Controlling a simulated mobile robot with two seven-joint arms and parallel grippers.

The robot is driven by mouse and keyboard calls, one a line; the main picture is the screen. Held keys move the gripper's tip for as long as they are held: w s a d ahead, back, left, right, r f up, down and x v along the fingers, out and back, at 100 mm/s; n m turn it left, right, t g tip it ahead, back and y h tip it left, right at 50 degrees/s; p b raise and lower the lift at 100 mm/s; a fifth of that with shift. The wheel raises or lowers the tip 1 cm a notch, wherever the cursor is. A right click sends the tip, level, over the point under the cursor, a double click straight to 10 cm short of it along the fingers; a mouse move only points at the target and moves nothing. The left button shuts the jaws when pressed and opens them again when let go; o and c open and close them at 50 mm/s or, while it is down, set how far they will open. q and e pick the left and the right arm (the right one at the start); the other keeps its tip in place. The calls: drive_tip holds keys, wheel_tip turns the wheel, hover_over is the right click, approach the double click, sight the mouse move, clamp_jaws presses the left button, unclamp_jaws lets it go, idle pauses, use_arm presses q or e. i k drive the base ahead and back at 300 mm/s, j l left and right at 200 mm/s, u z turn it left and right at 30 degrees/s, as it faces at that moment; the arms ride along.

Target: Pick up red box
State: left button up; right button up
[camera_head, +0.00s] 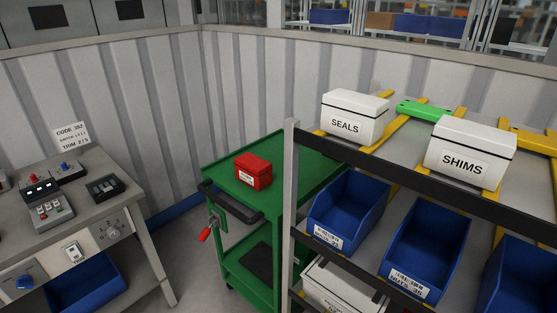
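The red box (253,171) is small, with a darker lid and a white label on its front. It stands upright on the top shelf of a green cart (283,160), toward the left part of that shelf. Nothing covers it from this view. Neither of my grippers shows in the head view.
A shelf rack with a grey post (289,200) stands right of the box, holding white SEALS (354,117) and SHIMS (470,151) boxes and blue bins (347,208). The cart has a black handle (231,203). A control desk (125,185) is at left; floor shows between.

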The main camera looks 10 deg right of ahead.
sight(252, 171)
drive_tip(key=i+j+z, duration=0.25)
drive_tip(key=z, duration=0.2)
drive_tip(key=i+j+z, duration=0.45)
drive_tip(key=l, duration=0.1)
